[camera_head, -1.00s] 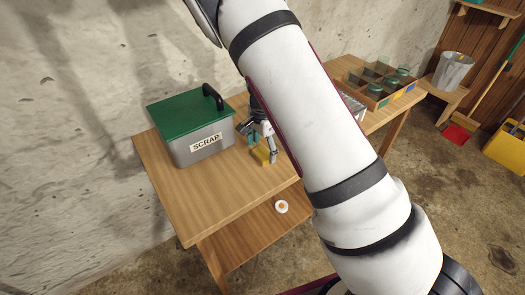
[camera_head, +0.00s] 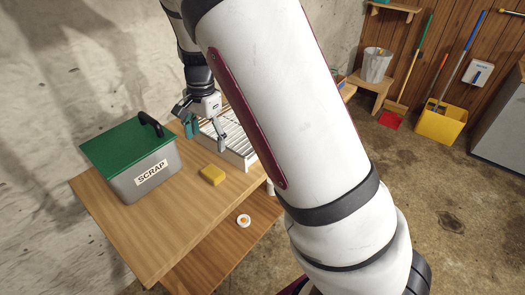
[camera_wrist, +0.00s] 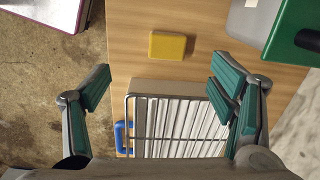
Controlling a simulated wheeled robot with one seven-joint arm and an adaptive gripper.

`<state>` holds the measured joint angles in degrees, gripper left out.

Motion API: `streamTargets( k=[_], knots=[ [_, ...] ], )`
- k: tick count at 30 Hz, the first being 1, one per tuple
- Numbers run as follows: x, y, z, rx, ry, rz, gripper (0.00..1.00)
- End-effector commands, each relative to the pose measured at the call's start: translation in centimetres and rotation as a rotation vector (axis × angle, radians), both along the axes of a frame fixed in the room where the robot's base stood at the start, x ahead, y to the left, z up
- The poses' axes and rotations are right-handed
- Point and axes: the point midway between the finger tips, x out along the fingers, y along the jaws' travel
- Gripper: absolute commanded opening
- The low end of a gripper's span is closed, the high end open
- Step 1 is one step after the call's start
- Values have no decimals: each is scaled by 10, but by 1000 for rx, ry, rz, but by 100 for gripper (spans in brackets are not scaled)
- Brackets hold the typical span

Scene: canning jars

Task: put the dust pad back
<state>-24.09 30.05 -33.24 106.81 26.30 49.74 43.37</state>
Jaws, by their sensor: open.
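The dust pad looks to be the yellow block (camera_head: 212,175), lying flat on the wooden bench (camera_head: 190,205) to the right of the scrap bin. It also shows in the wrist view (camera_wrist: 168,45), with nothing touching it. My gripper (camera_head: 206,136) is open and empty, raised above the bench behind the pad. In the wrist view its fingers (camera_wrist: 163,88) are spread wide, with the pad beyond the fingertips.
A grey scrap bin (camera_head: 152,178) with a green lid stands left of the pad. A white slatted rack (camera_head: 236,143) sits behind the pad, beneath my gripper; a blue handle (camera_wrist: 121,136) shows beside it. A round white-and-orange item (camera_head: 243,220) lies on the lower shelf.

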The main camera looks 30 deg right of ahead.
Motion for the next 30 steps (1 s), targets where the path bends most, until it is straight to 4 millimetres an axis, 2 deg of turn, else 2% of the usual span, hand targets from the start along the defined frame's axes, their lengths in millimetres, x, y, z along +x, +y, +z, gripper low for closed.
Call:
streamTargets(
  k=[1, 6, 15, 21, 24, 30],
  knots=[
    [-12, 1, 20, 30, -21, 39, 78],
    [-57, 5, 72, 91, -81, 222, 78],
    [-149, 8, 142, 75, -226, 580, 78],
    [-214, 4, 166, -31, -312, 819, 78],
    [-244, 2, 171, -107, -340, 929, 78],
    [-284, -5, 170, -244, -359, 1081, 78]
  ],
)
